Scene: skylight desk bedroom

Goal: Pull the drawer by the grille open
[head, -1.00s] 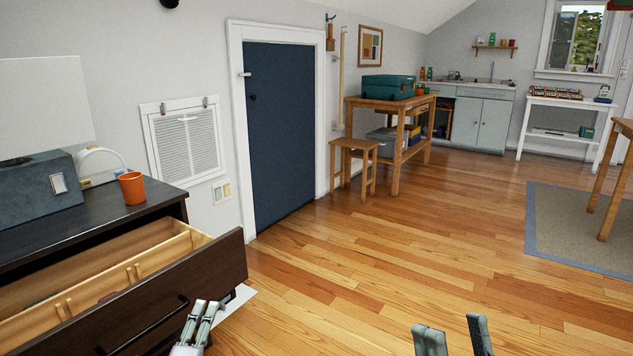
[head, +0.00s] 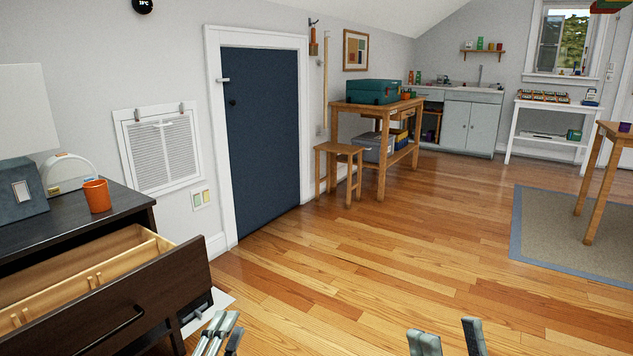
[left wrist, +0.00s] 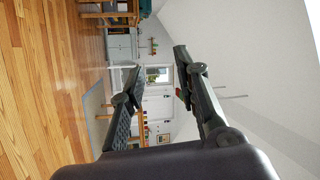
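The drawer (head: 178,286) of the dark cabinet below the wall grille (head: 160,150) stands pulled well out. Its pale wooden inside with dividers shows, and it looks empty where visible. Its dark bar handle (head: 112,331) is on the front face, with no gripper on it. My left gripper (head: 222,330) is at the bottom edge, right of the drawer front and apart from the handle. In the left wrist view its fingers (left wrist: 156,66) are spread with nothing between them. My right gripper (head: 446,338) is at the bottom centre-right, fingers apart and empty.
An orange cup (head: 96,196) and a white rounded object (head: 68,173) stand on the cabinet top (head: 120,212). A blue door (head: 262,140) is behind. A wooden stool (head: 338,152) and workbench (head: 372,110) stand further back. The wooden floor (head: 370,250) ahead is clear.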

